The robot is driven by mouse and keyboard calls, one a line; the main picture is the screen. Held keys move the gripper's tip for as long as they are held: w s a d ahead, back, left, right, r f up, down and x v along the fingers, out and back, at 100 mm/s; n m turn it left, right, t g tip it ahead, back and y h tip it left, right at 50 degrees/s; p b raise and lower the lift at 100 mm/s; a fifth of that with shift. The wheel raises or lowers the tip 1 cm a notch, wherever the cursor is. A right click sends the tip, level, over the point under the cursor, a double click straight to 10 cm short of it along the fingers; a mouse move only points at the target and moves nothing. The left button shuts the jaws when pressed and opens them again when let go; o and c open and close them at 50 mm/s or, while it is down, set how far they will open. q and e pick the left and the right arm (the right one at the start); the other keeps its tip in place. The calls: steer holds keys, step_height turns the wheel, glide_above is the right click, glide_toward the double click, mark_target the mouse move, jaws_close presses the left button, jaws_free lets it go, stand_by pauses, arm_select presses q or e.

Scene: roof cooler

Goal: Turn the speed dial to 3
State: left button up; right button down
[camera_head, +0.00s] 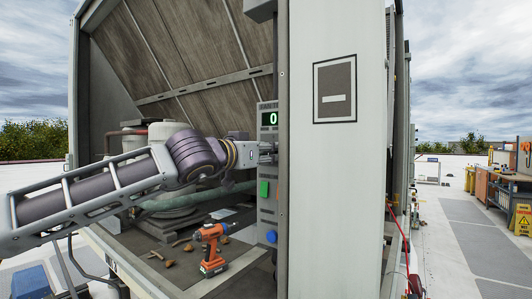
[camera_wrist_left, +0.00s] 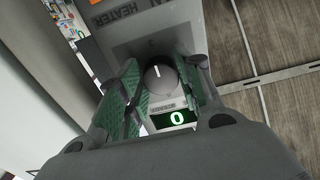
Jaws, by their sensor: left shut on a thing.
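The grey round dial (camera_wrist_left: 160,80) sits on the control panel, with a white pointer mark toward the top of the left wrist view. The display (camera_wrist_left: 177,118) beside it reads a green 0; it also shows in the head view (camera_head: 269,118). My left gripper (camera_head: 266,153) reaches the narrow panel from the left, below the display. In the left wrist view its green-padded fingers (camera_wrist_left: 158,88) stand on both sides of the dial, shut on it. In the head view the gripper hides the dial. My right gripper is not in view.
A green button (camera_head: 263,188) and a blue knob (camera_head: 271,236) are lower on the panel. An orange drill (camera_head: 211,249) stands on the cabinet floor. A pale cabinet wall (camera_head: 335,190) rises right of the panel. A yellow sign (camera_head: 522,219) is far right.

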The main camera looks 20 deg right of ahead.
arm_select(q)
steer(key=shift+d+f, duration=0.1)
steer(key=shift+f, duration=0.2)
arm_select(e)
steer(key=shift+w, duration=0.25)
arm_select(q)
steer(key=o, duration=0.7)
steer(key=shift+r, duration=0.15)
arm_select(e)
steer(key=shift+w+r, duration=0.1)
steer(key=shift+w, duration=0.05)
arm_select(q)
steer(key=shift+v, duration=6.05)
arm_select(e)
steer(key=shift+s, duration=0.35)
